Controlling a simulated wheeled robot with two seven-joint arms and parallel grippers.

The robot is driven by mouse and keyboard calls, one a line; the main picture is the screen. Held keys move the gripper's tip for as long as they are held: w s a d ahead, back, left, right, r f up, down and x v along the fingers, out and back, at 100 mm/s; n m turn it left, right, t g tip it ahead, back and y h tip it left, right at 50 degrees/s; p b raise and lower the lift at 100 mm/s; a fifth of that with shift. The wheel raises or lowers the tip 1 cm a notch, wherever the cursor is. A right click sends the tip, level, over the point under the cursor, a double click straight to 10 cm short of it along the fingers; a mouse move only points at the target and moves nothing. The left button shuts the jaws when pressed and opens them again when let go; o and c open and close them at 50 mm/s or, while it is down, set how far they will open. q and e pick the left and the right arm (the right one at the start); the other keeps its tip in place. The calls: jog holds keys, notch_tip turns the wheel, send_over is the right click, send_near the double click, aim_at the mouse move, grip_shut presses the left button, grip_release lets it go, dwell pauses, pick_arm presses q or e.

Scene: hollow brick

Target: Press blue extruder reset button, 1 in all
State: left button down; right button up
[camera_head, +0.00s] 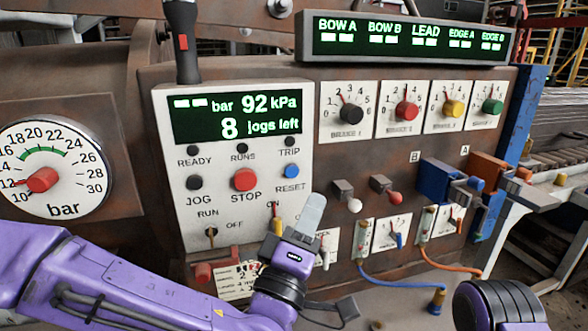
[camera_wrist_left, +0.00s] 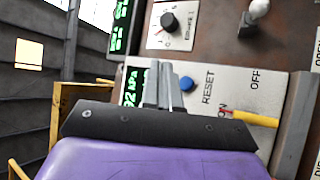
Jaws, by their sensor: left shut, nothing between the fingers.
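The blue RESET button (camera_head: 291,171) sits on the white control panel (camera_head: 170,110), right of the red STOP button (camera_head: 245,179). In the left wrist view the blue button (camera_wrist_left: 187,83) shows just right of my fingers, beside the RESET label. My left gripper (camera_head: 314,204) is shut and empty, its grey fingers pointing up below and right of the button in the head view. Its closed fingers also show in the left wrist view (camera_wrist_left: 165,88). Whether they touch the panel cannot be told. My right gripper is out of view; only part of that arm shows at lower right.
A yellow-tipped ON/OFF lever (camera_wrist_left: 250,118) stands out near the left gripper. Knobs, switches and a white-tipped lever (camera_head: 354,205) project from the machine to the right. A blue hose (camera_head: 390,284) and an orange hose (camera_head: 450,267) hang below. A round gauge (camera_head: 50,165) is at left.

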aim_at(292, 171)
pick_arm(q)
jog(key=shift+a, duration=0.1)
jog(key=shift+w+a+f+p, duration=0.1)
jog(key=shift+w+a+p, duration=0.3)
jog(key=shift+w, duration=1.05)
jog(key=shift+w+a+r+p, duration=0.1)
jog(key=shift+w+a+p, duration=0.35)
jog(key=shift+w, duration=0.95)
jog(key=shift+w+a+f+p, duration=0.1)
jog(key=shift+w+a+p, duration=0.3)
jog(key=shift+w, duration=1.05)
jog(key=shift+a, duration=0.15)
jog(key=shift+w+a+b, duration=0.1)
jog(key=shift+w+b, duration=0.2)
jog(key=shift+w, duration=0.05)
jog(key=shift+w+a, duration=0.15)
jog(key=shift+w, duration=0.25)
jog(key=shift+s, duration=0.1)
jog(key=shift+s+d+b, duration=0.3)
jog(key=shift+s+b, duration=0.1)
jog(key=shift+s, duration=0.3)
